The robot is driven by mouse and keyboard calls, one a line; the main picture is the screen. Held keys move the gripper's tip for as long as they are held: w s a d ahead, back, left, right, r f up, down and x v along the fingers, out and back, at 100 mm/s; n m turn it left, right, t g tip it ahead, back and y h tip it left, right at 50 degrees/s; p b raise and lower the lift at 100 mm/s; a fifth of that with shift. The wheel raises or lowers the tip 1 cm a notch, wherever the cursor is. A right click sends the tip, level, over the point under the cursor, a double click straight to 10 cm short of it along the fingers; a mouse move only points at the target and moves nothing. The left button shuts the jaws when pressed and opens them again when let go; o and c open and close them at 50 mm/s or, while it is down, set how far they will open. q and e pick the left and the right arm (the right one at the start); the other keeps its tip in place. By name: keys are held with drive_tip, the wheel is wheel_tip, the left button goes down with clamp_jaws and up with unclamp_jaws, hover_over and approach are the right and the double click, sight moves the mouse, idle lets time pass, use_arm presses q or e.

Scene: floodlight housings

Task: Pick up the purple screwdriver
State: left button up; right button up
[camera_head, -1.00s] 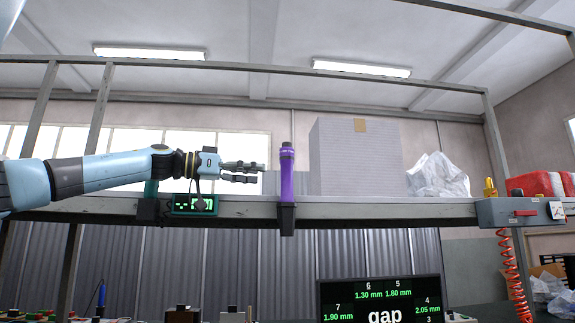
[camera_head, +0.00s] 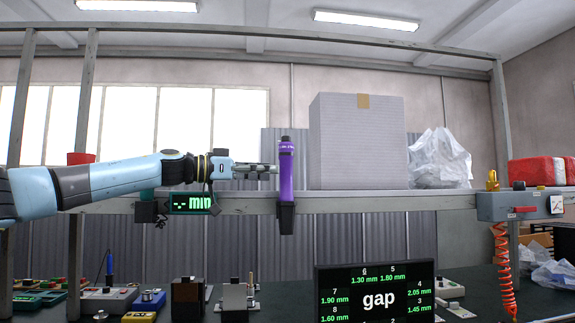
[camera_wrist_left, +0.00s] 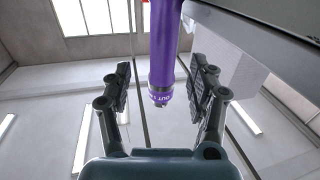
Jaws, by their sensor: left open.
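The purple screwdriver (camera_head: 286,172) stands upright in a dark holder (camera_head: 286,218) on the front of the shelf beam. Its lower end is hidden in the holder. My left gripper (camera_head: 274,170) reaches in from the left at the height of the purple body, its fingertips at or very near it. In the left wrist view the purple screwdriver (camera_wrist_left: 164,50) lies between the two spread fingers of my left gripper (camera_wrist_left: 160,85), with a visible gap on each side. The left gripper is open. My right gripper is not in view.
A large pale box (camera_head: 356,142) and a clear plastic bag (camera_head: 440,160) stand on the shelf (camera_head: 400,200) to the right. A green display (camera_head: 190,203) hangs below my left arm. A screen reading "gap" (camera_head: 378,298) and several small devices stand on the bench below.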

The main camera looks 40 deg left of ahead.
sight(285, 197)
use_arm(q)
drive_tip(key=p+x, duration=0.2)
drive_tip(key=x, duration=0.1)
drive_tip(key=p+x, duration=0.2)
drive_tip(key=shift+r, duration=0.4)
drive_tip(key=shift+w+f, duration=0.1)
drive_tip(key=shift+w, duration=0.1)
drive_tip(key=c, duration=0.4)
clamp_jaws()
